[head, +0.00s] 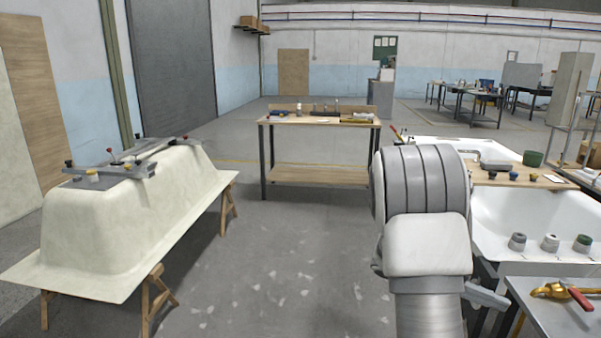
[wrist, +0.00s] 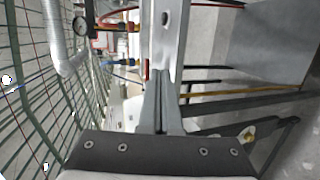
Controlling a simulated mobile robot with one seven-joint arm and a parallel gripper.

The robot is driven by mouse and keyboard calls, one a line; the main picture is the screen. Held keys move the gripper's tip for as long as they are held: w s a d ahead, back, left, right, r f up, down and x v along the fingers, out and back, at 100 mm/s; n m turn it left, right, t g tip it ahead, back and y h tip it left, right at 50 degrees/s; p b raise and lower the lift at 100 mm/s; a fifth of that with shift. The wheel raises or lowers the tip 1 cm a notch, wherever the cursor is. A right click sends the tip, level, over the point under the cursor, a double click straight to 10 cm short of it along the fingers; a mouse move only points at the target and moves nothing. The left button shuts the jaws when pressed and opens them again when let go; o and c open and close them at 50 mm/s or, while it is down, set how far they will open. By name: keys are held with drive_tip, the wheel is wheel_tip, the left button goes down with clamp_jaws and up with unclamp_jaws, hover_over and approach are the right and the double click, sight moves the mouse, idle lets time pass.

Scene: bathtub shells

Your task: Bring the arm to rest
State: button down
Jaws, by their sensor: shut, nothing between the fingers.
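My gripper (wrist: 160,78) shows in the wrist view, its two narrow fingers together above the dark bolted palm plate. Nothing is visible between the fingers. The view is turned on its side, and a metal upright stands behind the fingertips; I cannot tell the gap between them. In the head view my grey and white arm is folded at right of centre, in front of the benches. It hides part of what lies behind it, and I cannot make out the gripper there.
An upturned cream bathtub shell (head: 120,220) rests on wooden trestles at left. A workbench (head: 318,122) with tools stands ahead. A white tub (head: 545,215) is at right, near a grey table (head: 540,310) with a red-handled tool. The middle floor is clear.

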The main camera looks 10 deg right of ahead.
drive_tip(key=s+a+r+n+t+y, duration=0.2)
drive_tip(key=s+a+r+t+y, duration=0.15)
drive_tip(key=a, duration=0.85)
drive_tip(key=s+a+r+n+t+y, duration=0.25)
drive_tip(key=a+t+y, duration=0.25)
drive_tip(key=a, duration=0.7)
drive_tip(key=s+a+r+n+t+y, duration=0.25)
drive_tip(key=a+t+y, duration=0.2)
drive_tip(key=a, duration=0.65)
wheel_tip(320, 180, up, 15)
drive_tip(key=p, duration=1.4)
drive_tip(key=shift+w+a+m, duration=0.4)
drive_tip(key=shift+w+a, duration=0.05)
drive_tip(key=shift+d, duration=0.1)
